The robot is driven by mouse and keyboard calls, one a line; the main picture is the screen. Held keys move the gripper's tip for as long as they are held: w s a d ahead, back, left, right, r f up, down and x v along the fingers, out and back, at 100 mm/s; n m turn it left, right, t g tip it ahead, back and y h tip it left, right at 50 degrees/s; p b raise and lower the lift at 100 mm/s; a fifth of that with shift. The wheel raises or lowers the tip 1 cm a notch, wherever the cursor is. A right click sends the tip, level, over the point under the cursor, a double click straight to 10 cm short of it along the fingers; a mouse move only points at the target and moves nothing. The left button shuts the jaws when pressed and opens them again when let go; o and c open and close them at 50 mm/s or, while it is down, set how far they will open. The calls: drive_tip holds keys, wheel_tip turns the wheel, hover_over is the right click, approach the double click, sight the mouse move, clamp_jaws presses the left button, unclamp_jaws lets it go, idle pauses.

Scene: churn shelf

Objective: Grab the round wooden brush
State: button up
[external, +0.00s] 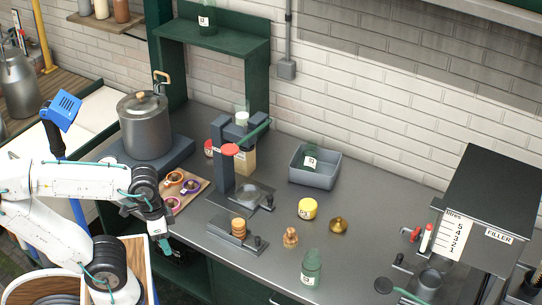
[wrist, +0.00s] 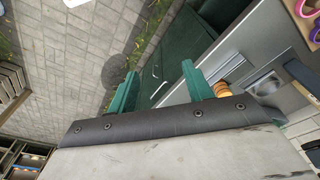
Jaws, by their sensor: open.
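A small round wooden-brown piece with a knob on top (external: 290,238) stands on the grey counter (external: 375,180), right of centre in the external view. It looks like the round wooden brush, but it is too small to be sure. My gripper (external: 163,243) is at the counter's left front edge, well to the left of that piece, and appears empty. In the wrist view my gripper (wrist: 158,88) has its two green fingers wide apart. Only the green cabinet front and paving show between them. The knobbed piece does not show in the wrist view.
A stack of orange discs (external: 239,227) on a metal stand and a green-handled press (external: 224,165) lie between my gripper and the knobbed piece. A brass piece (external: 338,225), a yellow jar (external: 307,208) and a green bottle (external: 311,268) surround it. A grey bin (external: 315,175) stands behind.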

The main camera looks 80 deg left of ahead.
drive_tip(key=w+d+f+t+h, duration=0.1)
drive_tip(key=w+d+f+t, duration=0.1)
drive_tip(key=w, duration=0.6)
drive_tip(key=w+d+f+t+h, duration=0.1)
drive_tip(key=w+d+t, duration=0.1)
drive_tip(key=w, duration=0.6)
drive_tip(key=n+t+y, duration=0.5)
drive_tip(key=n+y, duration=0.2)
drive_tip(key=y, duration=0.2)
approach(294, 232)
drive_tip(key=w+a+f, duration=0.2)
drive_tip(key=f, duration=0.1)
drive_tip(key=shift+a+f, duration=0.15)
drive_tip(key=shift+a, duration=0.05)
drive_tip(key=shift+w+a+f, duration=0.25)
drive_tip(key=shift+a+f, duration=0.05)
drive_tip(key=shift+a, duration=0.25)
drive_tip(key=x, duration=0.7)
drive_tip(key=shift+w+r, duration=0.1)
drive_tip(key=shift+w, duration=0.05)
drive_tip(key=shift+d, duration=0.1)
drive_tip(key=shift+c, duration=0.2)
drive_tip(key=c, duration=1)
